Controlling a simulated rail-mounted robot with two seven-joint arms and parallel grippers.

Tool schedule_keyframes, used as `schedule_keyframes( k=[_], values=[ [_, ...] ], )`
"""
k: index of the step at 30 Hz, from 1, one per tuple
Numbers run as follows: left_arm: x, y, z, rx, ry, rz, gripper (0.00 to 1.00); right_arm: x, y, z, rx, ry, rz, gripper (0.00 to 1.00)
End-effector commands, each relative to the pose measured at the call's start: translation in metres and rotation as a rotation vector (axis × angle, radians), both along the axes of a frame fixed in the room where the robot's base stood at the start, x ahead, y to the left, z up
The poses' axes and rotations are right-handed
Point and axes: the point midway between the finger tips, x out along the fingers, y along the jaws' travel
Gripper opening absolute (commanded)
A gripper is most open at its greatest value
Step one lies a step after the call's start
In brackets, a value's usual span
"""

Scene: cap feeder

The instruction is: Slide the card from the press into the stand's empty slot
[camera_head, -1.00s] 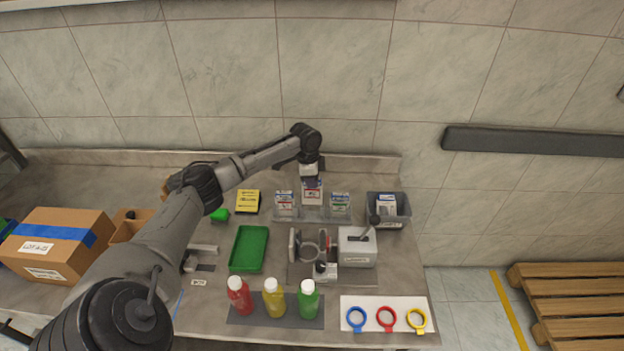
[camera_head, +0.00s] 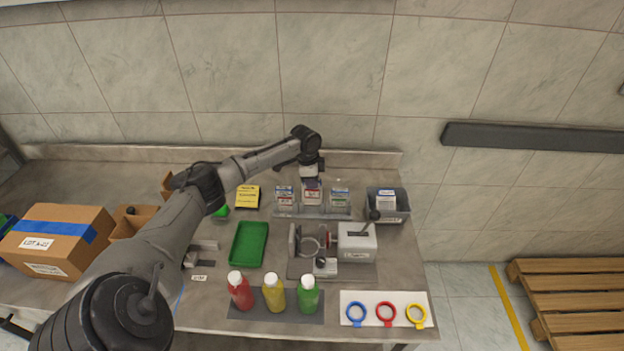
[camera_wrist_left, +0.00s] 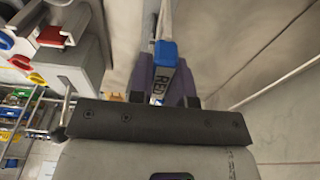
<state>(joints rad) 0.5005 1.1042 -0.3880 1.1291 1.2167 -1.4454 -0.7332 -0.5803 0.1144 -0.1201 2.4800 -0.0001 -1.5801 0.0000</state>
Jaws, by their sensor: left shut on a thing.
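The stand (camera_head: 283,215) is a clear rack near the back of the bench. One card (camera_head: 285,196) stands in its left slot and another (camera_head: 340,198) in its right slot. My left gripper (camera_head: 312,182) is above the middle of the stand, shut on a white card with red print (camera_head: 312,194), upright between the other two. I cannot tell how deep its lower edge sits in the middle slot. In the left wrist view the card's blue-and-white edge (camera_wrist_left: 162,72) shows between the dark fingers (camera_wrist_left: 175,88). The press (camera_head: 357,245), in front, shows no card. My right gripper is out of view.
A grey bin (camera_head: 392,218) stands right of the stand, a yellow pad (camera_head: 248,198) left. A green tray (camera_head: 249,246) lies left of the press. Red (camera_head: 239,292), yellow (camera_head: 274,294) and green bottles (camera_head: 307,296) and coloured rings (camera_head: 385,316) line the front.

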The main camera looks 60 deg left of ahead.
Motion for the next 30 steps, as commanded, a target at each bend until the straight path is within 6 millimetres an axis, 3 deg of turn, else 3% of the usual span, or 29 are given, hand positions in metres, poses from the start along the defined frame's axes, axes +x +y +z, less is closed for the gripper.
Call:
schedule_keyframes(
  k=[10,30],
  values=[
    [0.000,0.000,-0.022,0.000,0.000,0.000,0.00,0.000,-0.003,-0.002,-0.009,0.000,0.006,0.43],
    [0.000,0.000,-0.030,-0.001,-0.001,0.001,0.00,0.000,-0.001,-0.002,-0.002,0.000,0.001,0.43]
  ],
)
